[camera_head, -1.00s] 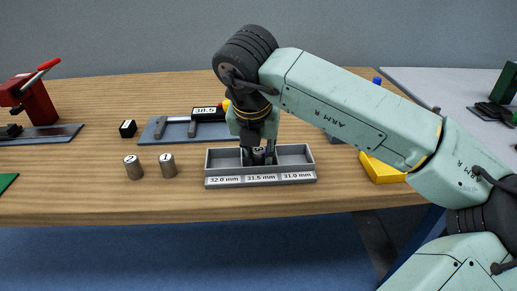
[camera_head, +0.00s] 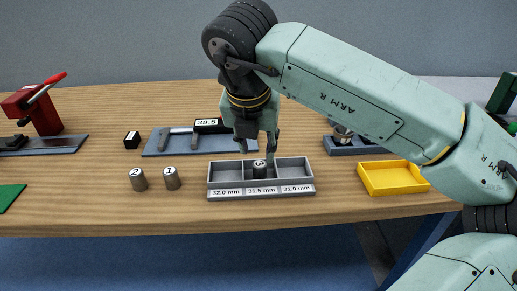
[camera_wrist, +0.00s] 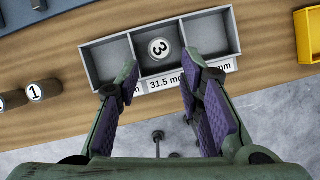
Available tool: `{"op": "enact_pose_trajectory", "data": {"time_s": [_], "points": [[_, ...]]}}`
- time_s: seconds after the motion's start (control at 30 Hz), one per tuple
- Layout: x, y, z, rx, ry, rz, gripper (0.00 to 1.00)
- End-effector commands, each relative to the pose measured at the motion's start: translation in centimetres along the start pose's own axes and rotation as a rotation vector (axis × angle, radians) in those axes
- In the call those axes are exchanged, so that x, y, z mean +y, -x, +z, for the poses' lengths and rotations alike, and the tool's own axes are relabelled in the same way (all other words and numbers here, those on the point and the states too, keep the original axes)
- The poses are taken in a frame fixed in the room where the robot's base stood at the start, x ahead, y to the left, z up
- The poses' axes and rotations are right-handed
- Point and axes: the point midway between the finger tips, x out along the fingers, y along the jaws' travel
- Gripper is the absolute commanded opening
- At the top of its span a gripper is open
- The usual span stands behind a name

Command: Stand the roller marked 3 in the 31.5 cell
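The roller marked 3 (camera_head: 259,169) stands upright in the middle cell of the grey three-cell tray (camera_head: 212,188), behind the label 31.5 mm. Its numbered top also shows in the wrist view (camera_wrist: 159,48). My gripper (camera_head: 257,150) is above the tray, its fingers apart. In the wrist view the open fingers (camera_wrist: 160,75) are clear of the roller, with nothing between them. The cells labelled 32.0 mm and 31.0 mm look empty.
Rollers marked 2 (camera_head: 138,180) and 1 (camera_head: 172,178) stand left of the tray. A yellow tray (camera_head: 393,178) is at right. Behind lie a caliper reading 38.5 (camera_head: 207,125) on a blue-grey mat (camera_head: 160,149) and a small black block (camera_head: 132,140). A red clamp (camera_head: 38,108) is far left.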

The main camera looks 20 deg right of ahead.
Motion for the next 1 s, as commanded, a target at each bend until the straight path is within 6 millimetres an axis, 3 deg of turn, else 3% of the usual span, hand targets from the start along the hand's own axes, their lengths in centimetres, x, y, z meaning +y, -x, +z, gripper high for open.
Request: {"op": "enact_pose_trajectory", "data": {"time_s": [0.1, 0.3, 1.0], "points": [[0.0, 2.6, 0.2, -0.002, -0.001, -0.001, 0.34], [0.0, 4.3, 0.1, 0.000, -0.001, 0.000, 0.34], [0.0, 4.5, 0.0, 0.001, -0.001, 0.000, 0.34]]}}
